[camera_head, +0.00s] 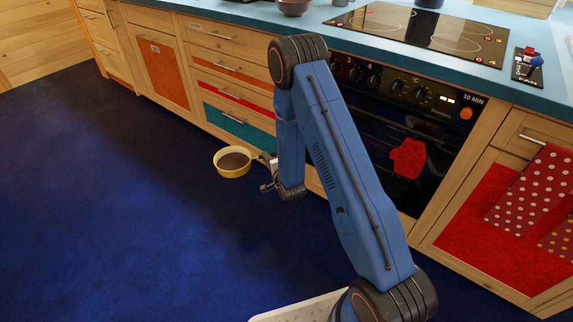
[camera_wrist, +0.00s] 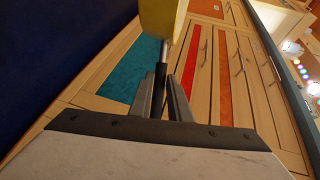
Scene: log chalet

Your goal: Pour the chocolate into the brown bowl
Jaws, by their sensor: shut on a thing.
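A yellow saucepan (camera_head: 232,172) with dark brown chocolate (camera_head: 234,161) inside is held in the air left of my arm in the head view, roughly level. My gripper (camera_head: 265,160) is shut on its handle, partly hidden by my arm. In the wrist view, the gripper's fingers (camera_wrist: 166,95) close around the dark handle (camera_wrist: 160,80), with the yellow pan side (camera_wrist: 158,18) at the top edge; the chocolate is hidden there. The brown bowl (camera_head: 293,8) stands on the blue counter at the top of the head view, apart from the pan. Its inside is hard to see.
The blue counter (camera_head: 480,70) carries a black hob (camera_head: 425,28) and a fan switch box (camera_head: 527,66). Wooden drawers (camera_head: 235,97) and an oven (camera_head: 395,135) with a red mitt (camera_head: 407,158) stand below. The dark blue floor (camera_head: 110,200) at left is clear.

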